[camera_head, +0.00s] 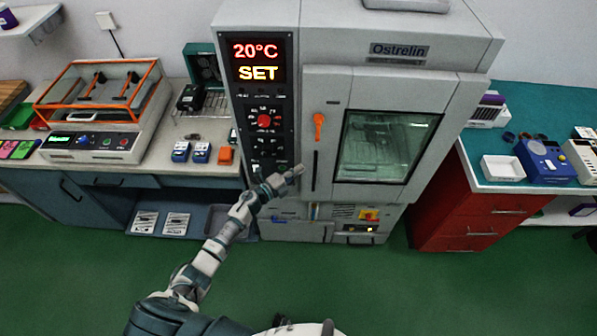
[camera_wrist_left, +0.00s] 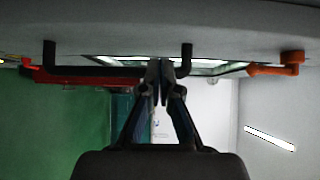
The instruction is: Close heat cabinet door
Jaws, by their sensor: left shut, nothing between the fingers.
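The grey heat cabinet (camera_head: 263,20) stands in the middle of the head view, its display reading 20°C SET. Its door (camera_head: 327,100) has a glass window (camera_head: 385,146), an orange latch (camera_head: 319,125) and a dark vertical handle (camera_head: 315,170). The door looks shut or nearly so; I cannot tell if it is fully flush. My left gripper (camera_head: 297,171) is shut and empty, just left of the handle's lower part. In the left wrist view, the gripper's fingertips (camera_wrist_left: 160,68) are together close to the handle (camera_wrist_left: 187,58). The orange latch (camera_wrist_left: 290,62) is at the right. My right gripper is out of view.
On the left, a bench (camera_head: 150,168) holds an orange-framed device (camera_head: 95,145) and small blue and orange items. On the right, a red drawer unit (camera_head: 440,215) with a teal top holds a white tray (camera_head: 502,168) and a blue device (camera_head: 545,160). Green floor (camera_head: 330,285) lies clear in front.

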